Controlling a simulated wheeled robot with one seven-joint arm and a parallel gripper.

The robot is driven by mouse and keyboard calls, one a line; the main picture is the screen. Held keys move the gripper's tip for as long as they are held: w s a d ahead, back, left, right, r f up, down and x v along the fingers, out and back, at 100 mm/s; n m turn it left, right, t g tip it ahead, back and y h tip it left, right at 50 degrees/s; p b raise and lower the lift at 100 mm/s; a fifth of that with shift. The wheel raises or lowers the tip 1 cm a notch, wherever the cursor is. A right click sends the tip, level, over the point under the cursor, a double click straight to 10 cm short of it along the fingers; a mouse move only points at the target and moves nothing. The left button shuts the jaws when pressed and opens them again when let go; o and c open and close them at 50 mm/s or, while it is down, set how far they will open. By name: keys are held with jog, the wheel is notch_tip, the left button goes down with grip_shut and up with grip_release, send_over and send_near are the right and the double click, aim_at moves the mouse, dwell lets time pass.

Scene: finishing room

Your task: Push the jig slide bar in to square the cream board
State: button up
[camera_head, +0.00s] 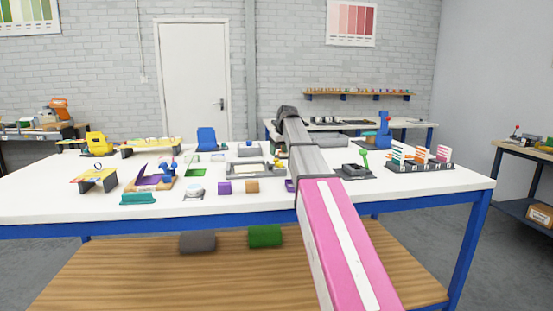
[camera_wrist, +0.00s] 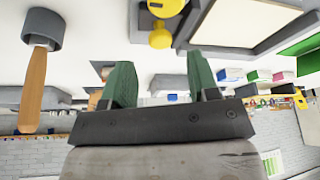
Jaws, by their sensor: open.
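The cream board (camera_head: 252,168) lies flat in the grey jig (camera_head: 234,174) on the white workbench. In the wrist view, which is upside down, the cream board (camera_wrist: 245,18) and the dark grey jig frame (camera_wrist: 272,42) are at the top right, partly cut off. A grey piece with yellow round knobs (camera_wrist: 160,37) is beside the frame. It may be the slide bar; I cannot tell for sure. My gripper (camera_wrist: 162,75) has two green fingers spread apart with nothing between them. The fingers look apart from the knob. In the head view my arm hides the gripper.
A rack with coloured cards (camera_head: 420,164) stands at the right. A wooden-handled tool (camera_wrist: 32,85) in a grey cup is at the left in the wrist view.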

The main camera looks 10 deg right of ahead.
jog(key=shift+x, duration=2.25)
